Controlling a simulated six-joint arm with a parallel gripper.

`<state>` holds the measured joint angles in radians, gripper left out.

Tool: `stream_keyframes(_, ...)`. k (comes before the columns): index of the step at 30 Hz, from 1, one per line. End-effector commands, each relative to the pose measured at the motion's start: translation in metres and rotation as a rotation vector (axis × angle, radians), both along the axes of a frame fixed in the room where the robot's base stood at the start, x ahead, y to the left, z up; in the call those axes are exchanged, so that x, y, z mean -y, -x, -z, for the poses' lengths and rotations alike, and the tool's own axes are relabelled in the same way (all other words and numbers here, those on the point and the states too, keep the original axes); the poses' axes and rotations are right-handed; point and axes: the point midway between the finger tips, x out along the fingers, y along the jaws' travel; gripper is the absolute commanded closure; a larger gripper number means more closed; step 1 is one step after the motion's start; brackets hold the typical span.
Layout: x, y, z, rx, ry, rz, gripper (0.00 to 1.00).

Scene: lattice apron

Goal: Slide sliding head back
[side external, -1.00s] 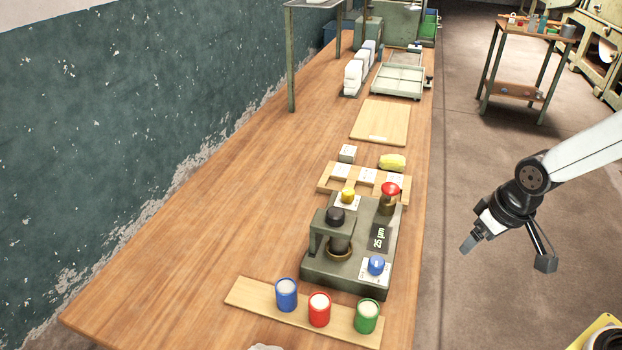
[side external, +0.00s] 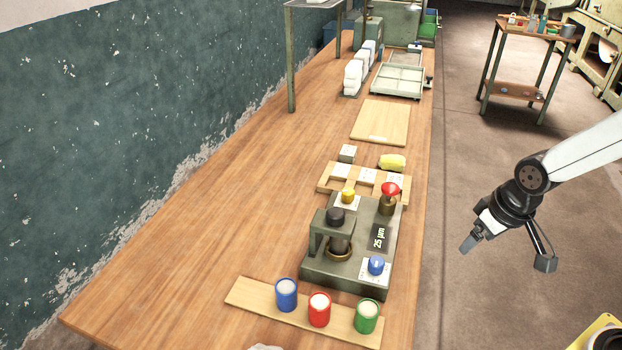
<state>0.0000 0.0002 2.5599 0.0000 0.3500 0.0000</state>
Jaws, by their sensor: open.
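The grey-green bench device (side external: 345,270) stands on the wooden bench. An upright head with a black knob (side external: 335,215) rises at its left, above a brass-coloured ring (side external: 339,253). I take this to be the sliding head, but cannot tell for sure. A red-topped post (side external: 389,192), a yellow knob (side external: 348,196) and a blue knob (side external: 376,265) are also on the device. Its display (side external: 380,237) reads 25 µm. My gripper (side external: 469,243) hangs beyond the bench's right edge, clear of the device and apparently empty. The gap between its jaws is hard to see.
In front of the device, a wooden strip (side external: 245,297) carries blue (side external: 286,295), red (side external: 319,309) and green (side external: 366,316) cups. Behind it are a wooden rack (side external: 327,184), a yellow object (side external: 392,162) and a board (side external: 381,122). The bench's left side is clear.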

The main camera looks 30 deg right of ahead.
Motion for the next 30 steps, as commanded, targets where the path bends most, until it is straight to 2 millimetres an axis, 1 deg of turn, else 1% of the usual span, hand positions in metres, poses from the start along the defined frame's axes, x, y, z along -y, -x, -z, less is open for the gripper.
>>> stream_keyframes(9,0.0,0.0,0.0,0.0,0.0,0.0,0.16)
stream_keyframes(11,0.0,0.0,0.0,0.0,0.0,0.0,0.1)
stream_keyframes(17,-0.003,-0.008,-0.002,-0.004,-0.001,-0.008,0.1)
stream_keyframes(20,-0.007,-0.018,-0.005,-0.014,-0.001,-0.021,0.1)
stream_keyframes(23,-0.015,-0.035,-0.01,-0.027,-0.002,-0.04,0.1)
stream_keyframes(26,-0.026,-0.055,-0.016,-0.045,-0.003,-0.064,0.1)
stream_keyframes(30,-0.045,-0.086,-0.024,-0.074,-0.003,-0.104,0.1)
